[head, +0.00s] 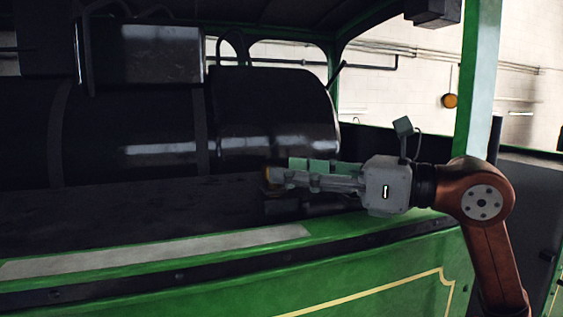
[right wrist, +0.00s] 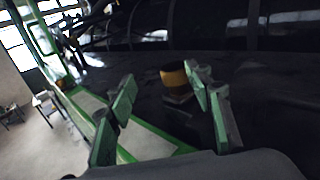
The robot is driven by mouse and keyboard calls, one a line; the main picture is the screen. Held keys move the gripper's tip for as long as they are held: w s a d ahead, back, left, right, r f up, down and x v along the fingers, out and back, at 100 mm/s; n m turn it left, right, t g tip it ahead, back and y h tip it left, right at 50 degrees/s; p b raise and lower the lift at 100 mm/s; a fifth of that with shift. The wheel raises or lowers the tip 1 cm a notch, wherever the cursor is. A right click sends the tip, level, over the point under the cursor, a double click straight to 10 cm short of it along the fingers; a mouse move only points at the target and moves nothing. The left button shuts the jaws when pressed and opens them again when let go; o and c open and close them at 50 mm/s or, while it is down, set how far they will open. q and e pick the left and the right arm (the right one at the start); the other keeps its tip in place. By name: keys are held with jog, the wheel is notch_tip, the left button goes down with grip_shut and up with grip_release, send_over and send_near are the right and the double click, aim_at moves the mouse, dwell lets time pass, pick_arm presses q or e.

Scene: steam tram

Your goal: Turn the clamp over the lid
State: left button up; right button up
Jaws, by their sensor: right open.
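A small brass-coloured round piece (right wrist: 174,76) stands on a dark base on the tram's dark top surface. It shows just beyond my fingertips in the right wrist view, and a sliver of it (head: 267,174) shows at the fingertips in the head view. I cannot make out a separate clamp or lid on it. My right gripper (head: 282,172) is open and empty, its fingers pointing left, low over the dark surface. In the right wrist view its green-padded fingers (right wrist: 160,76) are spread wide, with the brass piece nearer the right finger. My left gripper is not in view.
A large black boiler (head: 275,115) rises behind the gripper. The green side panel (head: 350,270) with a pale strip (head: 160,254) runs along the front. A green post (head: 478,80) stands behind my right arm. The dark top left of the gripper is clear.

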aim_at(281, 166)
jog(key=w+a, duration=0.2)
jog(key=w, duration=0.1)
jog(key=shift+w+f+p, duration=0.1)
jog(key=shift+f+p, duration=0.2)
jog(key=shift+f, duration=0.05)
jog(key=shift+w+a+f, duration=0.15)
jog(key=shift+w+a, duration=0.05)
jog(key=shift+w, duration=0.4)
jog(key=shift+s, duration=0.55)
jog(key=shift+s+r, duration=0.2)
jog(key=shift+w+f, duration=0.15)
jog(key=shift+w, duration=0.35)
jog(key=c, duration=0.4)
jog(key=shift+s+a, duration=0.1)
jog(key=shift+s, duration=0.2)
jog(key=c, duration=0.5)
jog(key=shift+w, duration=0.1)
jog(key=shift+c, duration=0.6)
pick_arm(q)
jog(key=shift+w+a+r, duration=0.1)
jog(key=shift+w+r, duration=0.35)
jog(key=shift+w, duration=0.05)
pick_arm(e)
jog(key=shift+c, duration=0.7)
